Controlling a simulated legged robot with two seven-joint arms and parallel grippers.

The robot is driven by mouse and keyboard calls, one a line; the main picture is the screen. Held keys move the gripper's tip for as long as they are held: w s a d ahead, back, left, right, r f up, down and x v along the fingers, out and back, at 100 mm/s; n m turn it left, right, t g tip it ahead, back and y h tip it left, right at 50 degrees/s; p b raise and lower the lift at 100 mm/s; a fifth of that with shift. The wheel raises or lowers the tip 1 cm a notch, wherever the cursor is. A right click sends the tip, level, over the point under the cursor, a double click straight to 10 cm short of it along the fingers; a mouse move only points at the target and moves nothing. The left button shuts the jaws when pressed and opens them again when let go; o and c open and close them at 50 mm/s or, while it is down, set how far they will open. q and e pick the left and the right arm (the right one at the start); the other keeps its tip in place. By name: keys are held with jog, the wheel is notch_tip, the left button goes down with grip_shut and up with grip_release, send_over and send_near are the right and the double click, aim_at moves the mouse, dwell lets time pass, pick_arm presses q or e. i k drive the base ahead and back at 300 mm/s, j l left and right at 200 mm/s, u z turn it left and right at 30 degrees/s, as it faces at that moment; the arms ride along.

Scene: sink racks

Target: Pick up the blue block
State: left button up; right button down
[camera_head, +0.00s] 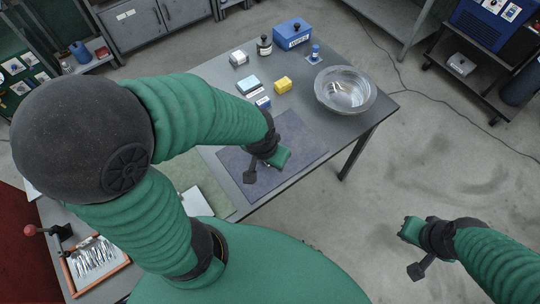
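On the grey table, a small blue block (263,102) with a paler top lies just beyond the dark mat. A light blue block (248,85) lies behind it, by a white piece, and a yellow block (282,86) sits to its right. I cannot tell for sure which blue piece is the task's block. My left gripper (268,166) is over the dark mat, nearer to me than the blocks and apart from them. My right gripper (411,250) is off the table at the right, over the floor, touching nothing visible.
A clear bowl (345,91) stands at the table's right. A blue box (292,34), a dark bottle (264,45), a white box (239,58) and a small blue-topped item (314,54) stand at the back. The dark mat (300,137) is otherwise bare.

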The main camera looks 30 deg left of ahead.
aim_at(264, 102)
jog(key=u, duration=3.05)
jog(key=z, duration=1.95)
jog(key=i+l+z, duration=0.2)
jog(key=i+l, duration=1.05)
